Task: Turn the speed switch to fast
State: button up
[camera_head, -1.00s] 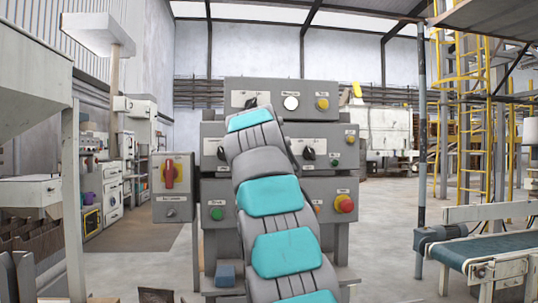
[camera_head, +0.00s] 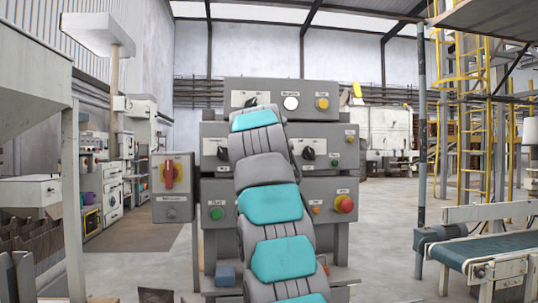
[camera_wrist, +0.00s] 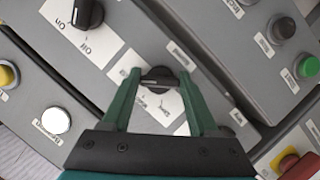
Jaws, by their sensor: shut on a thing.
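A black switch knob (camera_wrist: 158,82) on a white label plate sits between my fingertips in the wrist view. My gripper (camera_wrist: 160,77) is shut on it, with one green finger on each side. The knob's bar lies roughly across the gap between the fingers. The print on its plate is too small to read surely, so I cannot tell which setting it points to. In the head view my grey and turquoise arm hides the gripper and this knob in front of the grey control panel (camera_head: 325,185).
Another black knob (camera_wrist: 88,12), marked On and Off, is close by. A red-handled switch box (camera_head: 173,205) stands left; a conveyor (camera_head: 495,250) stands right.

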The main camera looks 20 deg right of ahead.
jog(key=shift+f, duration=0.15)
jog(key=o, duration=1.4)
jog(key=shift+b+v, duration=0.95)
jog(key=shift+v, duration=3.05)
jog(key=shift+w, duration=0.1)
